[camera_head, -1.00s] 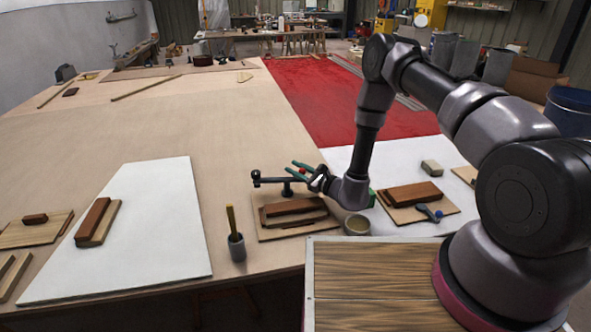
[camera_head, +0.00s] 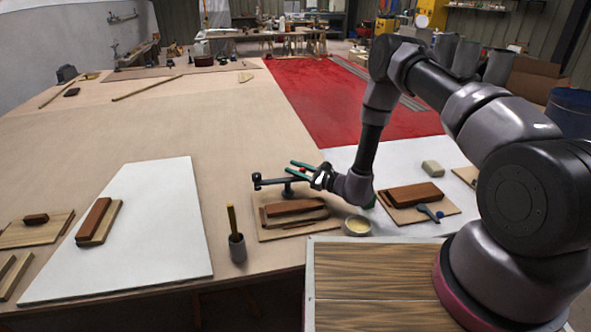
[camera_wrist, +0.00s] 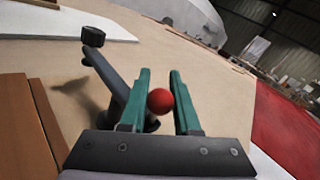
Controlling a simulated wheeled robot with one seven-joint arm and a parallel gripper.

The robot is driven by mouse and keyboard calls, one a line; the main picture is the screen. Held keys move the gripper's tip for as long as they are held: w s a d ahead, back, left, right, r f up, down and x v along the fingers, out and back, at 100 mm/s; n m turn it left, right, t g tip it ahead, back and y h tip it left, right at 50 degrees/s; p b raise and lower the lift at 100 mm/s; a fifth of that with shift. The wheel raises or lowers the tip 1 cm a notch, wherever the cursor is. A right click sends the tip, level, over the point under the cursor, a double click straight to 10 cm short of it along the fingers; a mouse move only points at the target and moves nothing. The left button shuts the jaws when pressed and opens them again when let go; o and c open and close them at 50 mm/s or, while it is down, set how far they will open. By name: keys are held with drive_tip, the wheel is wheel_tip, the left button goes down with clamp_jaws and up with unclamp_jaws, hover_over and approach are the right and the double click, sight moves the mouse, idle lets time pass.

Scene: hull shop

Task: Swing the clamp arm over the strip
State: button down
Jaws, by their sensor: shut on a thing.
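The dark clamp arm (camera_head: 272,182) stands on a short post at the back of a wooden board (camera_head: 268,233) and points left in the head view, ending in a black pad (camera_wrist: 93,36). Reddish-brown wood strips (camera_head: 295,207) lie on the board in front of the arm; the arm runs behind them, apart from them in the picture. They show at the left edge of the wrist view (camera_wrist: 22,130). My gripper (camera_wrist: 159,88) has its teal fingers on either side of the clamp's red ball knob (camera_wrist: 160,101) and is shut on it. The post is partly hidden.
A grey cup with a yellow-handled tool (camera_head: 237,246) stands left of the board. A small bowl (camera_head: 357,226) sits to its right, near my wrist. The table behind the clamp is clear.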

drive_tip(key=c, duration=0.6)
unclamp_jaws()
drive_tip(key=shift+c, duration=0.2)
drive_tip(key=shift+d, duration=0.1)
drive_tip(key=v, duration=1)
drive_tip(key=shift+s+d+f, duration=0.1)
drive_tip(key=shift+s+d, duration=0.15)
